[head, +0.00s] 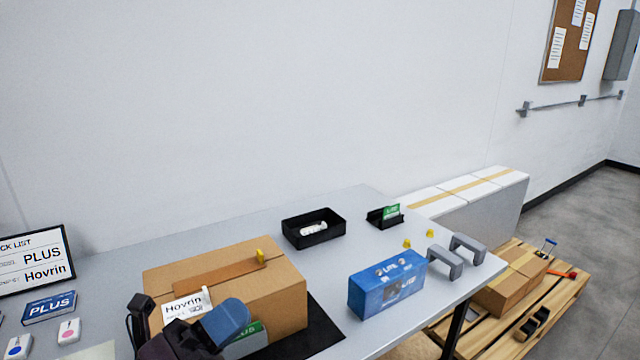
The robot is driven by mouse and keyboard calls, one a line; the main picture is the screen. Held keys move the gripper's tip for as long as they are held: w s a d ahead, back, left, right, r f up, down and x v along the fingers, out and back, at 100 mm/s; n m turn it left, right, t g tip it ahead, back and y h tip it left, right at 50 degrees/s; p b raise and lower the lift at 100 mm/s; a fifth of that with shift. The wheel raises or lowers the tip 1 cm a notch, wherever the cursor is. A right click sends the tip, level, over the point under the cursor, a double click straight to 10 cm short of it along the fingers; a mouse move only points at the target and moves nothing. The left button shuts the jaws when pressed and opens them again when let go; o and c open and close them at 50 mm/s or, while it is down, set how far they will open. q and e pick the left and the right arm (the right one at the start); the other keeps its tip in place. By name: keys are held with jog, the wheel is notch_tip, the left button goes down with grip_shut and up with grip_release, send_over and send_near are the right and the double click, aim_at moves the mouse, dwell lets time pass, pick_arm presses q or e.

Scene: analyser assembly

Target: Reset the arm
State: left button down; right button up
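My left gripper (184,312) is low in the head view, in front of the brown cardboard box (285,305). Its dark finger and a blue-grey part stand apart, with a white "Hovrin" label (187,305) showing between them. I see nothing held in that gap. My arm hides the lower front of the box. My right gripper is not in view.
The table holds a black tray (297,240) with a white item, a blue box (388,284), grey brackets (445,262), small yellow pieces (407,244) and a green card in a black holder (384,222). A pick-list sign (35,262) stands left. A pallet (560,300) is right.

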pick_arm(q)
jog(key=s+a+f+n+y, duration=0.1)
jog(key=a+f+n+y, duration=1.55)
jog(key=n, duration=0.75)
jog(key=s+f+n+g+y, duration=0.1)
jog(key=s+f+n+g, duration=0.45)
jog(key=s, duration=0.45)
jog(key=s+f+n+g+y, duration=0.1)
jog(key=s+f+n+g, duration=0.4)
jog(key=s, duration=0.4)
jog(key=w+f+m+t+h, duration=0.1)
jog(key=w+f+m+t, duration=0.1)
jog(key=w+f+t, duration=0.5)
jog(key=shift+w+f, duration=0.4)
jog(key=shift+f, duration=1.4)
jog(key=shift+t, duration=0.25)
jog(key=shift+a, duration=0.2)
